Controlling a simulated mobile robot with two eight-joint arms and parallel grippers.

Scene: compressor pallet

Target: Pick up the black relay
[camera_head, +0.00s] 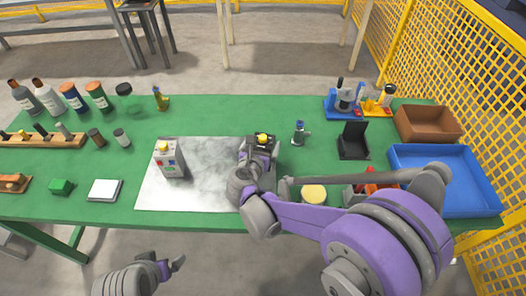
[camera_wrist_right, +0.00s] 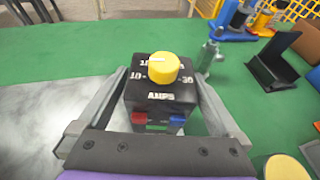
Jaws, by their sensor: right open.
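The black relay (camera_wrist_right: 160,98) is a dark box with a yellow knob on top, an AMPS scale, and red and blue marks low on its front. In the head view the relay (camera_head: 263,138) stands at the back right of the grey mat (camera_head: 208,190), partly hidden by my right gripper. My right gripper (camera_head: 259,147) is open, with one finger on each side of the relay. In the right wrist view a narrow gap shows beside it; contact is hard to tell. My left gripper (camera_head: 168,267) is open and empty, in front of the table's near edge.
A grey box with a yellow top (camera_head: 169,159) stands on the mat's left. A small grey bottle (camera_head: 300,133) and a black stand (camera_head: 353,141) are to the right. A blue bin (camera_head: 447,170) and a brown bin (camera_head: 428,123) sit at the right end. Several bottles line the back left.

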